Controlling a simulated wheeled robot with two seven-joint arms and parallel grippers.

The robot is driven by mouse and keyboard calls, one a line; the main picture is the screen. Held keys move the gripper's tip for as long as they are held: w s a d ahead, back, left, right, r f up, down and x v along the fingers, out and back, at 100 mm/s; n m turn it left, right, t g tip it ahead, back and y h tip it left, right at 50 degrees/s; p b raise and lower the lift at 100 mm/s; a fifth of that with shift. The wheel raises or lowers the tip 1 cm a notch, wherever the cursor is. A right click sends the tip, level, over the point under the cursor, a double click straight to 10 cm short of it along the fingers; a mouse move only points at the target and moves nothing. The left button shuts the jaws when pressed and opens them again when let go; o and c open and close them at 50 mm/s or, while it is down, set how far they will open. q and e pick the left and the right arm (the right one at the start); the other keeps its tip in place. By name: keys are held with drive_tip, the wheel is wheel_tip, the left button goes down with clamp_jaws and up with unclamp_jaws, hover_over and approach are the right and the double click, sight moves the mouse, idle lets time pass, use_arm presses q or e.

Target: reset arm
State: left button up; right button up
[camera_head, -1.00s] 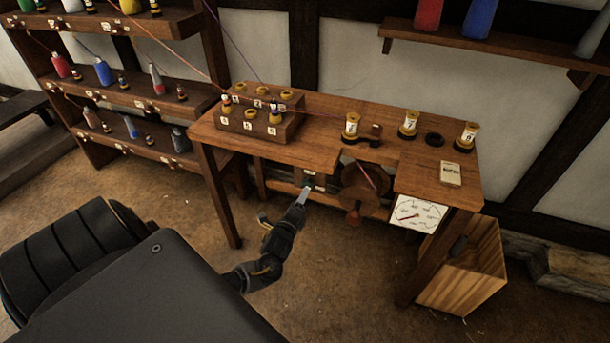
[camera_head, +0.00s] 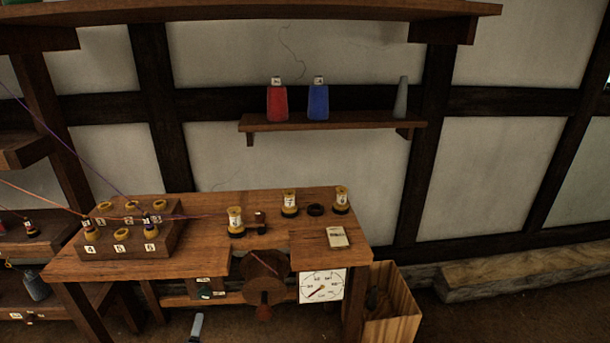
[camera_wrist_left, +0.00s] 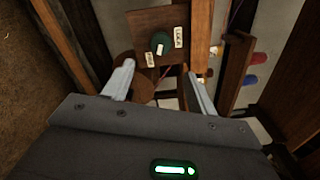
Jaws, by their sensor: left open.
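My left gripper (camera_head: 195,328) shows only as a pale fingertip at the bottom edge of the head view, in front of the workbench (camera_head: 200,262). In the left wrist view its two fingers (camera_wrist_left: 160,84) are spread apart with nothing held between them. The same panel (camera_head: 206,290) shows under the bench top in the head view. The fingers look apart from the button. My right gripper is in neither view.
A crank wheel (camera_head: 264,284) and a dial gauge (camera_head: 322,286) are at the bench front. On top are a numbered block (camera_head: 165,240), spools (camera_head: 236,222) and a card (camera_head: 337,237). A wooden bin (camera_head: 392,318) stands right. A wall shelf (camera_head: 340,124) holds bobbins.

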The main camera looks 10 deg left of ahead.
use_arm(q)
drive_tip(key=s+d+f+n+g+h, duration=0.15)
drive_tip(key=s+f+n+g, duration=0.4)
drive_tip(key=f, duration=0.85)
drive_tip(key=s+d+f+n+g+h, duration=0.1)
drive_tip(key=s+f+n+g+h, duration=0.15)
drive_tip(key=s+f+n, duration=0.85)
drive_tip(key=s+d+f+g, duration=0.2)
drive_tip(key=s+d+f, duration=0.2)
drive_tip(key=s, duration=0.4)
drive_tip(key=s+d+f+g+h, duration=0.1)
drive_tip(key=s+d+f+g, duration=0.2)
drive_tip(key=s, duration=0.6)
drive_tip(key=s+d+f+g, duration=0.3)
drive_tip(key=s+d+f, duration=0.1)
drive_tip(key=s+f, duration=0.3)
drive_tip(key=shift+s+d+f+m+h, duration=0.3)
drive_tip(key=shift+s+m+h, duration=0.1)
drive_tip(key=shift+s, duration=0.8)
